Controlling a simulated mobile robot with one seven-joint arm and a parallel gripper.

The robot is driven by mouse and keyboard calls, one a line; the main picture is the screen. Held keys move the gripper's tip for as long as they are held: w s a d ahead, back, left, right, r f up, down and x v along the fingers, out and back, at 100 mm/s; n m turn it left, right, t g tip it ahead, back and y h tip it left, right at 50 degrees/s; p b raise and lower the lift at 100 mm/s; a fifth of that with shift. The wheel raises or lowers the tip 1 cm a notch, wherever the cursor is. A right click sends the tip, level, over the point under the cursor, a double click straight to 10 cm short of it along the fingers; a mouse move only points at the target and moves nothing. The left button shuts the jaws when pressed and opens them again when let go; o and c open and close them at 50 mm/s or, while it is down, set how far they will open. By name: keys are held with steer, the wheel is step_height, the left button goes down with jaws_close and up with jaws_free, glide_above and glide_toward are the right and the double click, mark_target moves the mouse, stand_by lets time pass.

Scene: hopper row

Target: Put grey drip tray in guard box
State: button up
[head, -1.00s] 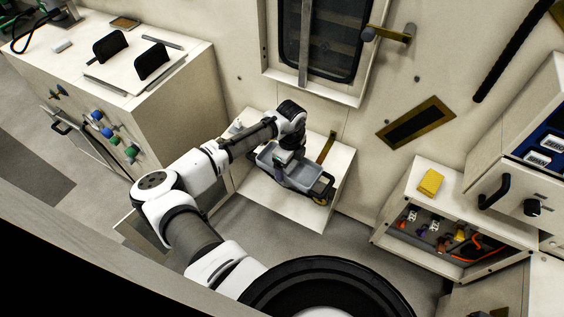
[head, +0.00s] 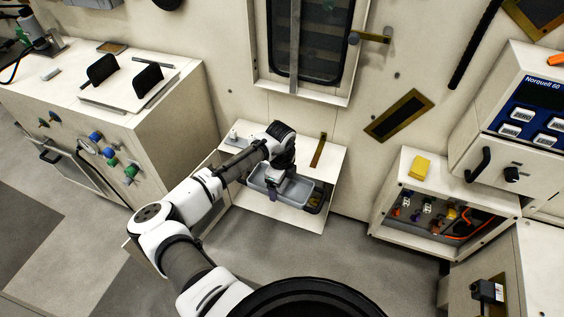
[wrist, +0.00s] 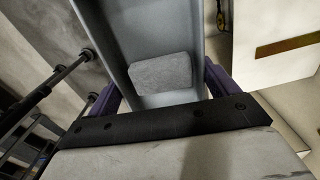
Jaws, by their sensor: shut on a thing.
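The grey drip tray (head: 263,188) is a long open tray at the white low stand (head: 319,163) below the window. It also fills the top middle of the wrist view (wrist: 120,45), where a small grey block (wrist: 160,73) lies inside it. My gripper (head: 279,186) is shut on the tray, with purple fingers at either side of it in the wrist view. My arm hides part of the stand. I cannot tell whether the tray touches the stand's top. No label shows which thing is the guard box.
A brass strip (head: 318,151) lies on the stand, right of my gripper. A white open-front box (head: 386,226) with coloured parts inside and a yellow block (head: 421,167) on top stands at the right. A white counter (head: 165,118) with knobs stands left. Grey floor between is clear.

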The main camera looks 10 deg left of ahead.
steer(key=shift+s+d+f, duration=0.15)
steer(key=shift+d+f, duration=0.05)
steer(key=shift+f, duration=0.15)
steer(key=s+d+f+n+b, duration=0.2)
steer(key=d+f+n+b, duration=0.1)
steer(key=d+f+n, duration=0.3)
steer(key=s+d+f+n+b, duration=0.3)
steer(key=d+f+n, duration=0.4)
steer(key=f+n, duration=0.4)
steer(key=shift+s+f+n, duration=0.15)
steer(key=shift+s+n, duration=0.05)
steer(key=shift+n, duration=1.6)
steer(key=shift+s+d, duration=0.1)
steer(key=shift+d, duration=0.1)
